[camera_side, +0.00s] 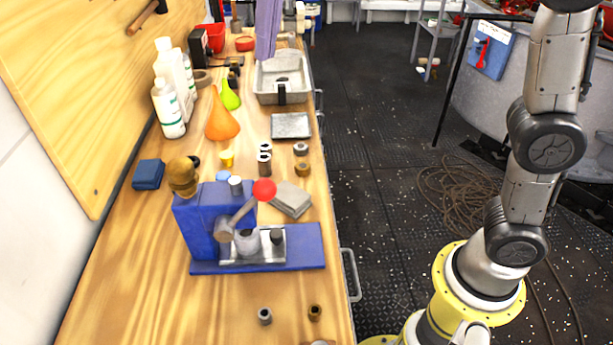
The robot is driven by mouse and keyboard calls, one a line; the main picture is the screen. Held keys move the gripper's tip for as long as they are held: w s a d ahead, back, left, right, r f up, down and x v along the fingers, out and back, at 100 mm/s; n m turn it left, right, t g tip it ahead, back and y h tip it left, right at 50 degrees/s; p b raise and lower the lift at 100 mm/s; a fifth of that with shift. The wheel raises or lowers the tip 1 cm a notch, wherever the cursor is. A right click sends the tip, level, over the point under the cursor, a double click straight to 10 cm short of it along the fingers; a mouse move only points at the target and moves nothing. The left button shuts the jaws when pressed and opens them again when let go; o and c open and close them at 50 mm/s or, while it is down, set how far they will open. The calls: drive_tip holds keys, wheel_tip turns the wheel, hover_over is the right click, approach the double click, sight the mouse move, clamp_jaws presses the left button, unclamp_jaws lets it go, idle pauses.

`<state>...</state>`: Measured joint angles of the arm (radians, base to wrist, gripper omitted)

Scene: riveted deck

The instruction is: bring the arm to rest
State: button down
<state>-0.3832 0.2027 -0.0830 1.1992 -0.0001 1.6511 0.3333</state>
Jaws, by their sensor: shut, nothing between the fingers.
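My arm (540,140) rises from a yellow base ring (478,285) at the right of the side view. It stands nearly upright beside the bench, over the dark floor, and its upper part leaves the picture at the top right. My gripper is out of the picture, so its fingers do not show. No part of the arm in view touches the bench.
The wooden bench (130,290) runs along the left. On it stand a blue press (205,215) with a red-knobbed lever, several bushings, a metal tray (290,125), an orange funnel (220,122) and white bottles (168,108). A grey tub (490,105) stands behind my arm.

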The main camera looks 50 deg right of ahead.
drive_tip(key=s+d+f+m+t, duration=0.2)
drive_tip(key=s+d, duration=0.9)
drive_tip(key=s, duration=0.1)
drive_tip(key=s+d+f+t, duration=0.1)
drive_tip(key=s+d+f, duration=0.1)
drive_tip(key=s+f, duration=0.2)
drive_tip(key=s+d+f+n, duration=0.1)
drive_tip(key=s+f, duration=0.3)
drive_tip(key=f, duration=0.7)
drive_tip(key=shift+s+d+t+h, duration=0.35)
drive_tip(key=shift+d+t+h, duration=0.05)
drive_tip(key=shift+d, duration=0.05)
